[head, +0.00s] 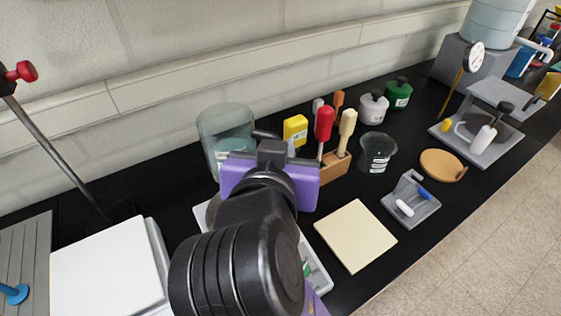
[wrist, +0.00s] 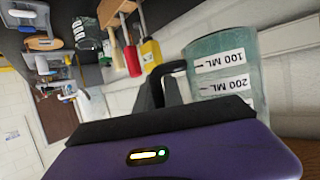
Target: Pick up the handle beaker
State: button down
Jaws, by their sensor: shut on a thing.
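The handle beaker (head: 224,120) is a clear, greenish glass vessel with a dark handle, behind and left of my gripper in the head view. In the wrist view the beaker (wrist: 225,68) appears upside down, with white 100 ML and 200 ML labels. My gripper (head: 272,150), with a purple body, is at the handle side. In the wrist view the dark fingers (wrist: 165,90) are shut on the handle. The beaker's lower part is partly hidden by my gripper, and I cannot tell whether its base touches the counter.
A wooden rack (head: 333,168) with red and cream handled tools stands right of my gripper. A yellow bottle (head: 295,129) is close behind. A smaller glass beaker (head: 377,152) and a cream pad (head: 355,236) lie farther right. The wall (head: 200,50) is behind.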

notch_tip(320, 180, up, 6)
jog(key=shift+r, duration=0.2)
dwell(0.4)
dwell(0.4)
dwell(1.8)
